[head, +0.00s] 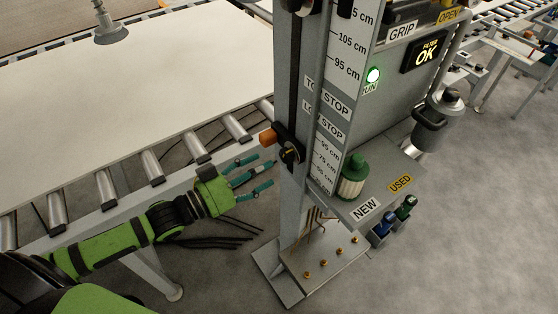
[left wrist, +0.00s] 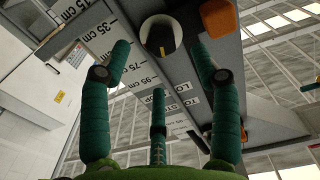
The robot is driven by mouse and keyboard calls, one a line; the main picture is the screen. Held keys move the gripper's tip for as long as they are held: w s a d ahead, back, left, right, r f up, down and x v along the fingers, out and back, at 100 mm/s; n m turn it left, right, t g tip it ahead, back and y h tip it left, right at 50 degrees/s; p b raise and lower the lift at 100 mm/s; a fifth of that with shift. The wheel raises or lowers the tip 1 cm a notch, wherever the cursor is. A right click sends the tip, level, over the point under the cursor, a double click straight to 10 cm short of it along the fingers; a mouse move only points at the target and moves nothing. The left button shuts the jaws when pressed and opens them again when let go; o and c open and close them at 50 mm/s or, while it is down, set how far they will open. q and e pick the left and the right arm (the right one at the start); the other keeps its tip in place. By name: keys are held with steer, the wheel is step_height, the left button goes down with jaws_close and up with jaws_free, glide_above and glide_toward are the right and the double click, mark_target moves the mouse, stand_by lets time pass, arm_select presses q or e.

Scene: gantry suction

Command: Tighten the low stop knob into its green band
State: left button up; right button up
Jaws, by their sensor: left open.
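The low stop knob (head: 290,155) is black with a pale pointer line and sits low on the grey post, near the LOW STOP label (head: 323,119). In the left wrist view the knob (left wrist: 160,37) faces me, between and beyond the fingertips. I cannot make out a green band on it. An orange block (head: 267,138) sits beside the knob; it also shows in the left wrist view (left wrist: 218,17). My left gripper (head: 265,170) is open and empty, to the left of and slightly below the knob, its fingers pointing at the post, apart from it.
A roller conveyor (head: 152,165) with a large pale panel (head: 130,75) lies left of the post. A green-capped filter (head: 354,177) stands on the shelf marked NEW, right of the post.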

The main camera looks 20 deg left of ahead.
mark_target(283, 159)
arm_select(q)
steer(key=shift+p+x, duration=0.6)
steer(key=shift+x, duration=2.3)
steer(key=c, duration=1.1)
